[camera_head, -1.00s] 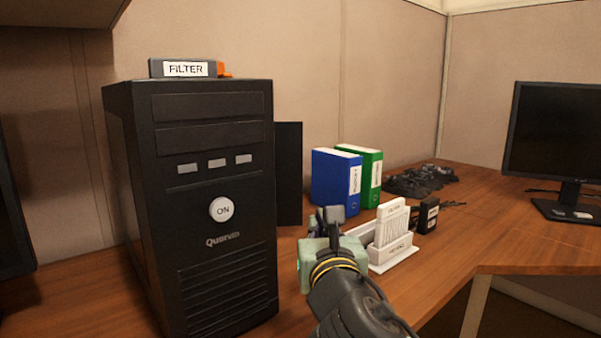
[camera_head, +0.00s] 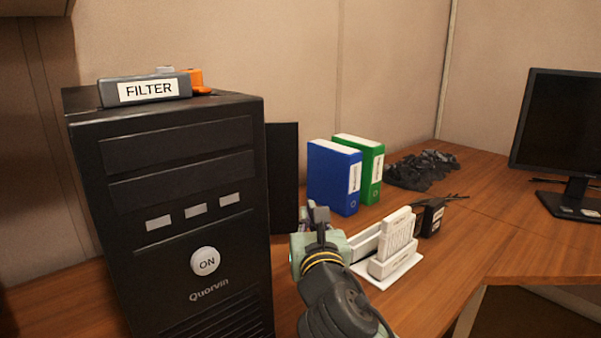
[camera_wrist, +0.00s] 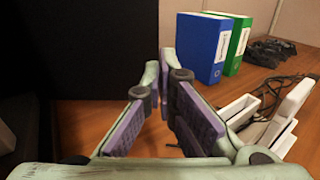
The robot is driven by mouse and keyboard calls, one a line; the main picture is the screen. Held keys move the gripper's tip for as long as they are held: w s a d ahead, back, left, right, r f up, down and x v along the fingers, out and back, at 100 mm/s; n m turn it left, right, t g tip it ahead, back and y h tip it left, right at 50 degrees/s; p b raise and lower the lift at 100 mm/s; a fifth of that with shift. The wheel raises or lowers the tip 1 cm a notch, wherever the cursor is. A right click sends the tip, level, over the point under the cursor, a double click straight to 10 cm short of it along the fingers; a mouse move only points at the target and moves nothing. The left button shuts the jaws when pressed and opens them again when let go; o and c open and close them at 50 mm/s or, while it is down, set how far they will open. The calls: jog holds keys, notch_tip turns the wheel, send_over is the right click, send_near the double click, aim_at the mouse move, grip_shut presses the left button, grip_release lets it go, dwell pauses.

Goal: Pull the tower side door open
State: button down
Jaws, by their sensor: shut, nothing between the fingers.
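The black computer tower (camera_head: 180,220) stands upright on the desk at the left of the head view, with a white ON button on its front. A flat black panel, the side door (camera_head: 283,178), sticks out past the tower's right side, so it stands at least partly open. In the wrist view the dark panel (camera_wrist: 100,45) fills the upper left. My gripper (camera_head: 318,212) is right of the door's lower part in the head view. In the wrist view my gripper (camera_wrist: 166,68) is shut and empty, its tips near the panel's right edge; contact cannot be told.
A grey filter (camera_head: 150,90) with an orange part lies on the tower. Blue (camera_head: 333,178) and green (camera_head: 370,165) binders stand behind my gripper. A white holder (camera_head: 392,262) and a small black box (camera_head: 430,217) are to its right. A monitor (camera_head: 565,135) stands far right.

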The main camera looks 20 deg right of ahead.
jog(key=p+x, duration=0.2)
jog(key=x, duration=0.9)
jog(key=shift+w, duration=0.35)
jog(key=shift+w, duration=0.1)
